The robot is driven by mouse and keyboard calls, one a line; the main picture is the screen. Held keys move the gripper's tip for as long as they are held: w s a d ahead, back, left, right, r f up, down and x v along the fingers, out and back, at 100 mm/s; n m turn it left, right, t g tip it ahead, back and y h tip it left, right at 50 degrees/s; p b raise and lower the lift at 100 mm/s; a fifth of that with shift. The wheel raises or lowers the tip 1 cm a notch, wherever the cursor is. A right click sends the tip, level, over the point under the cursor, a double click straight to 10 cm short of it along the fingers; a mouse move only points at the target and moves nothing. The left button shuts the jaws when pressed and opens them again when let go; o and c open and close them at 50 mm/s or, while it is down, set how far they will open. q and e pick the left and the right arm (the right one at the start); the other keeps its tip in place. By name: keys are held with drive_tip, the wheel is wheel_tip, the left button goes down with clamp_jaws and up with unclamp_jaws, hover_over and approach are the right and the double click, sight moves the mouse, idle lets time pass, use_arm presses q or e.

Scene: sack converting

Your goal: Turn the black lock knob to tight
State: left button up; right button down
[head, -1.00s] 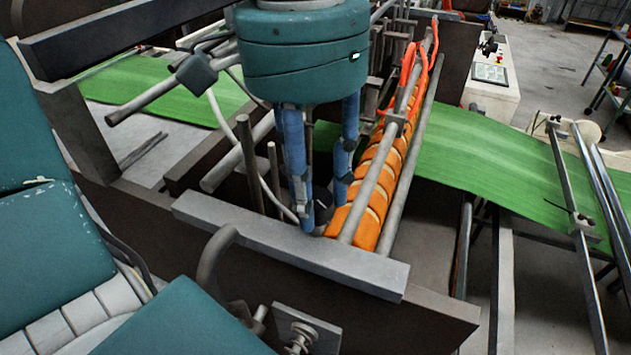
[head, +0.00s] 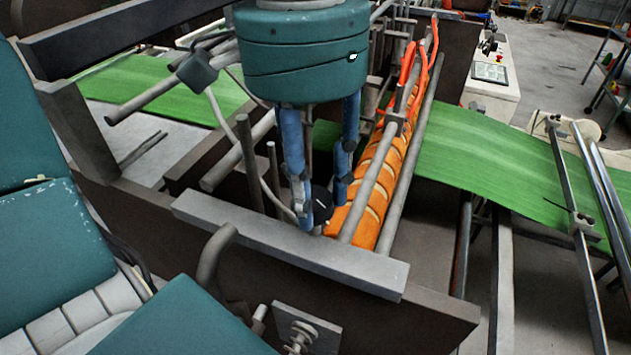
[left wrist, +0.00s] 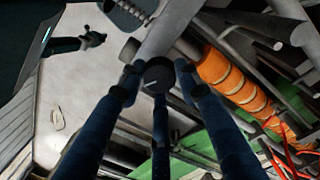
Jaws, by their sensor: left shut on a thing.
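The black lock knob (head: 323,205) is a small dark round knob with a white mark on its face. It sits just behind the grey front bar, at the near end of the orange-wrapped roller. My left gripper (head: 321,212) points down from above, its blue fingers around the knob and shut on it. In the left wrist view, the knob (left wrist: 158,76) lies between the fingertips, its round face and white line visible. The fingers partly hide its sides.
The grey bar (head: 290,246) runs just in front of the fingers. The orange roller (head: 376,185) and grey rods stand close on the right. Upright rods (head: 247,165) and a pale cable are close on the left. Green web (head: 500,160) stretches to the right.

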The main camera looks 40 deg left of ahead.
use_arm(q)
drive_tip(key=shift+s+f, duration=0.2)
drive_tip(key=shift+s, duration=0.05)
idle(0.3)
drive_tip(key=o, duration=1.2)
drive_tip(key=shift+c, duration=0.2)
drive_tip(key=shift+s+a+r, duration=0.1)
drive_tip(key=shift+s+r, duration=0.05)
wheel_tip(320, 180, up, 12)
drive_tip(key=shift+a, duration=0.35)
